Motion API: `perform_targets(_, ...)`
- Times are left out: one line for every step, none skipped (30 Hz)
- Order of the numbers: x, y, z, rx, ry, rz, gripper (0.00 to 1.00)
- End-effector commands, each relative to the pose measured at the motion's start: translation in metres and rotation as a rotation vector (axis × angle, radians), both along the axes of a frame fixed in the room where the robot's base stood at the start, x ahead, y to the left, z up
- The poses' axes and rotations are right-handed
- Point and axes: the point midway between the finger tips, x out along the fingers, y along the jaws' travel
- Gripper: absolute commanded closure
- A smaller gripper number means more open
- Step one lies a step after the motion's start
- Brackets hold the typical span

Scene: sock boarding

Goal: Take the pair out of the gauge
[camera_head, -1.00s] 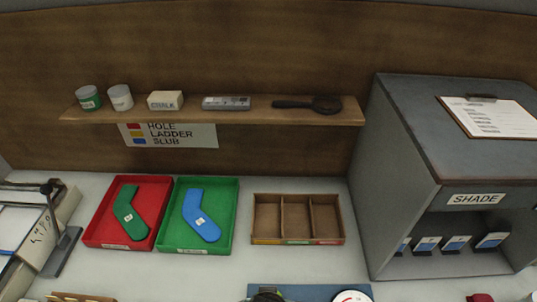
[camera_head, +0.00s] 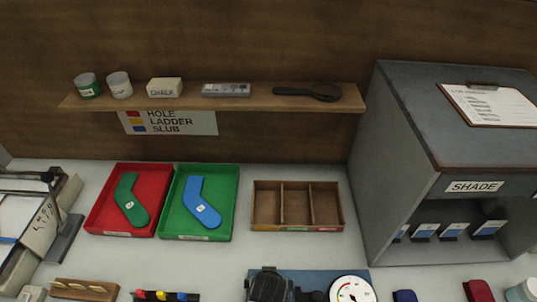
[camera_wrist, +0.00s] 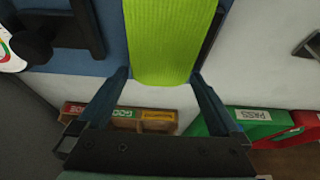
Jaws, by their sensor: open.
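A lime-green ribbed knit piece (camera_wrist: 170,40), which looks like the pair, shows in the wrist view against the blue base of the gauge (camera_wrist: 60,60). Its near end lies between my gripper's fingertips (camera_wrist: 160,76). My gripper is open, one finger on each side of the knit; I cannot tell whether either touches it. Black jaw parts of the gauge and part of its dial show at left. In the head view the gauge (camera_head: 310,278) is cut by the bottom edge, with a black block and a white dial. The knit and my gripper do not show there.
A red tray (camera_head: 98,222) holds a green sock and a green tray (camera_head: 230,208) a blue one. A three-compartment wooden box (camera_head: 297,228) stands empty beside them. A grey SHADE cabinet (camera_head: 400,150) rises at right. A shelf (camera_head: 215,103) with small items runs behind.

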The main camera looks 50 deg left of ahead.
Motion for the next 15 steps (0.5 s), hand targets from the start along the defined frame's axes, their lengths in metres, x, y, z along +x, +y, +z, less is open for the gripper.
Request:
perform_targets(0.0008, 0.0011, -0.0034, -0.001, 0.000, 0.001, 0.00)
perform_targets(0.0013, 0.0016, -0.0048, -0.001, 0.000, 0.001, 0.00)
perform_targets(0.0017, 0.0021, -0.0060, 0.000, 0.000, 0.001, 0.00)
perform_targets(0.0020, 0.0023, -0.0064, 0.001, -0.001, 0.001, 0.00)
perform_targets(0.0021, 0.0024, -0.0067, 0.001, -0.001, 0.001, 0.00)
perform_targets(0.0022, 0.0025, -0.0067, 0.001, -0.001, 0.001, 0.00)
perform_targets(0.0022, 0.0025, -0.0067, 0.001, -0.001, 0.001, 0.00)
perform_targets(0.0021, 0.0024, -0.0067, 0.001, -0.001, 0.001, 0.00)
perform_targets(0.0021, 0.0024, -0.0066, 0.001, -0.001, 0.001, 0.00)
perform_targets(0.0020, 0.0023, -0.0066, 0.001, -0.001, 0.001, 0.00)
perform_targets(0.0020, 0.0023, -0.0066, 0.001, -0.001, 0.001, 0.02)
perform_targets(0.0019, 0.0023, -0.0067, 0.001, -0.001, 0.001, 0.09)
perform_targets(0.0019, 0.0023, -0.0067, 0.001, -0.001, 0.001, 0.14)
perform_targets(0.0018, 0.0023, -0.0066, 0.001, -0.001, 0.001, 0.20)
perform_targets(0.0018, 0.0022, -0.0066, 0.001, -0.001, 0.001, 0.27)
